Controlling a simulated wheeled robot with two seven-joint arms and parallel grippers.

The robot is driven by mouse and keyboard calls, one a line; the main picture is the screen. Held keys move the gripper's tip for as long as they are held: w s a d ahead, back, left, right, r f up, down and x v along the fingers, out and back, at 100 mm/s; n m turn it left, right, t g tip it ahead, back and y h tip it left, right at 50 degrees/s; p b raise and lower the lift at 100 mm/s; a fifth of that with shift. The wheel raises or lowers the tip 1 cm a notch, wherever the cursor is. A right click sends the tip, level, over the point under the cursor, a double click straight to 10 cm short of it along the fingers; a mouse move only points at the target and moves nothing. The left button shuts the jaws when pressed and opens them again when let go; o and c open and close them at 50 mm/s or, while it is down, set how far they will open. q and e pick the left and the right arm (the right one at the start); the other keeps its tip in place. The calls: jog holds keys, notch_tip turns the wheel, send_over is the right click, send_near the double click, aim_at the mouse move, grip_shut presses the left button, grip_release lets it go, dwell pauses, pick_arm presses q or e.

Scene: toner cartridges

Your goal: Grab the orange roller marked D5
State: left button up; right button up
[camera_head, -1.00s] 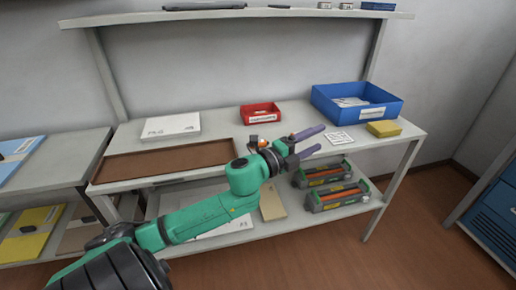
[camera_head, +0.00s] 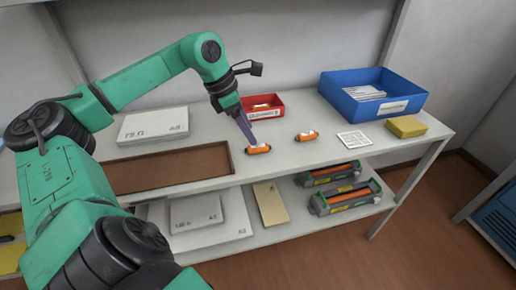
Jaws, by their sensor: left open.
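Two small orange rollers with pale ends lie on the upper worktop. One orange roller (camera_head: 258,149) is at the left, right beside the fingertips of my left gripper (camera_head: 250,138). The other orange roller (camera_head: 306,136) lies further right, apart from the gripper. Their markings are too small to read, so I cannot tell which is D5. My left gripper points down from above, its purple fingers seen nearly edge-on and just over the left roller. It is open; whether the fingers straddle the roller is hard to see. My right gripper is not in view.
A red bin (camera_head: 263,106) stands behind the rollers. A blue bin (camera_head: 372,96), a white card (camera_head: 354,140) and a yellow block (camera_head: 406,126) are at the right. A brown tray (camera_head: 168,166) lies left. Toner cartridges (camera_head: 346,197) sit on the lower shelf.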

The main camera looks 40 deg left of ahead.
aim_at(256, 146)
pick_arm(q)
jog(key=x, duration=0.5)
jog(key=shift+f, duration=0.15)
jog(key=shift+w+f, duration=0.1)
jog(key=shift+f, duration=0.25)
grip_shut()
pick_arm(e)
jog(key=shift+w+a+r, duration=0.2)
jog(key=shift+w+a, duration=0.4)
jog(key=shift+w, duration=0.05)
pick_arm(q)
jog(key=shift+r, duration=0.15)
pick_arm(e)
jog(key=shift+d, duration=0.1)
